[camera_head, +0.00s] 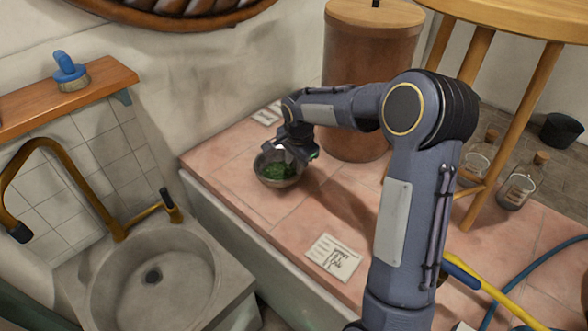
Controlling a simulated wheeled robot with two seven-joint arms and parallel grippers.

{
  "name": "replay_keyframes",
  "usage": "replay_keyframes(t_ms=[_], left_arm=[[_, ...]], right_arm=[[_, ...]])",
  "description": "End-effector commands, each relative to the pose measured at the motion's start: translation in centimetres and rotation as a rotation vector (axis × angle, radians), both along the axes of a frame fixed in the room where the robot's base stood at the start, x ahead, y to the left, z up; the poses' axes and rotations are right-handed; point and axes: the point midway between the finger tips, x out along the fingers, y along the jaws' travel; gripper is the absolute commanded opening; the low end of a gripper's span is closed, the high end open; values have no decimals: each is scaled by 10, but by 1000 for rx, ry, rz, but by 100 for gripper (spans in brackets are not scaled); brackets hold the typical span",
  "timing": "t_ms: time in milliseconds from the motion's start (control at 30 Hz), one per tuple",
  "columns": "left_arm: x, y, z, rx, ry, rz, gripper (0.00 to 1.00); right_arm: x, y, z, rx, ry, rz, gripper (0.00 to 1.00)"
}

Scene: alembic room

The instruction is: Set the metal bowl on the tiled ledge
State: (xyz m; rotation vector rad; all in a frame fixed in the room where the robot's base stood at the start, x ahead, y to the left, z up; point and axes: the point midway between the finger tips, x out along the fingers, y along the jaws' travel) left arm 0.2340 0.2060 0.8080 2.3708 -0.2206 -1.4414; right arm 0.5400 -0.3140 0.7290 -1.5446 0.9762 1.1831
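The metal bowl (277,171), with green stuff inside, is at the left part of the pink tiled ledge (233,151). My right gripper (284,155) reaches over the bowl from the right and is at its far rim, covering part of it. Its fingertips are too small and dark to tell whether they are closed on the rim. I cannot tell whether the bowl rests on the tiles or is just above them. My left gripper is not in view.
A stone sink (155,277) with a brass tap stands left of the ledge. A brown lidded barrel (365,60) stands behind my arm. Cards (334,257) lie on the tiles. Corked jars (522,182) stand at the right near a wooden stool (519,110).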

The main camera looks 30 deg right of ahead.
Motion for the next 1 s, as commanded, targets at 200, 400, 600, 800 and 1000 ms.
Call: replay_keyframes(t_ms=[200,400,600,800,1000], left_arm=[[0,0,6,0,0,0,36],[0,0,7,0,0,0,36],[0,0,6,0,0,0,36],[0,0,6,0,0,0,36],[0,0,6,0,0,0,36]], right_arm=[[-7,2,30,0,-1,1,30],[-35,6,57,12,-23,95,30],[-133,30,103,34,-117,438,30],[-235,69,110,2,-262,816,30],[-292,99,93,-56,-374,1060,30]])
